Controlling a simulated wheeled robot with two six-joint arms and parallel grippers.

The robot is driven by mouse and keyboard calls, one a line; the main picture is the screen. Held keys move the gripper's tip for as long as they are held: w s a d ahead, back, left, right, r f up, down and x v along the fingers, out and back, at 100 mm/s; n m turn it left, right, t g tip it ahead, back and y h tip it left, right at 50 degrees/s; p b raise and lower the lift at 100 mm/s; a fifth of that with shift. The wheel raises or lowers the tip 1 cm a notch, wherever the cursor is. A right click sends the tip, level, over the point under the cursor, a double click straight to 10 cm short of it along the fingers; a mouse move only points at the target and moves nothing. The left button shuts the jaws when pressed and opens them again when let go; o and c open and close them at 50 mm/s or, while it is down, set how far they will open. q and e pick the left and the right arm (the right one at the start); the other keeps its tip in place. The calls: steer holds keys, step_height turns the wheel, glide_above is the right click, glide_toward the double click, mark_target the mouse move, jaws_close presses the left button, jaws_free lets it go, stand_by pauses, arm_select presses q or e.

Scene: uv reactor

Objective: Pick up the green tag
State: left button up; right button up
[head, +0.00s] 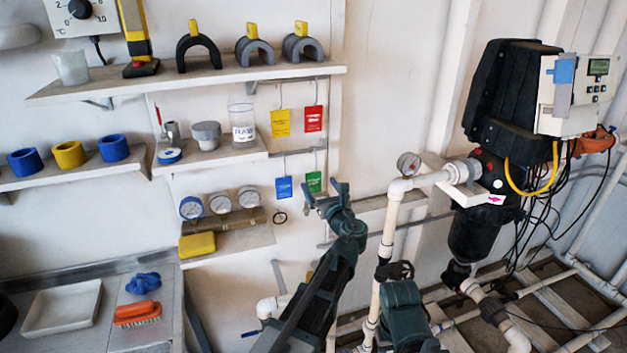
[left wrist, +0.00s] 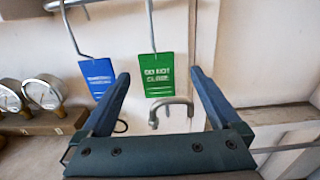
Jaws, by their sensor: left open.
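The green tag (head: 313,181) hangs on a hook on the wall, the lower right of a group of tags. It also shows in the left wrist view (left wrist: 158,75), hanging from a thin wire, with white print on it. My left gripper (head: 325,197) is open and empty, just below and in front of the tag. In the left wrist view the tag lies between the two fingers (left wrist: 160,85), nearer the left one; I cannot tell the remaining depth. A grey shackle-like loop (left wrist: 171,110) hangs below the tag. My right gripper is not seen.
A blue tag (head: 284,188) hangs just left of the green one, close to my left finger. Yellow (head: 280,122) and red (head: 313,118) tags hang above. A shelf with gauges (head: 232,238) is to the left. A white pipe (head: 389,235) stands to the right.

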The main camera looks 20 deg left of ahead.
mark_target(314, 177)
arm_select(q)
steer(key=shift+w, duration=0.1)
steer(key=x, duration=0.5)
steer(key=shift+a+r, duration=0.1)
steer(key=shift+a, duration=0.15)
steer(key=shift+c, duration=0.3)
steer(key=c, duration=1.4)
steer(key=shift+r+p, duration=0.15)
steer(key=shift+p, duration=0.15)
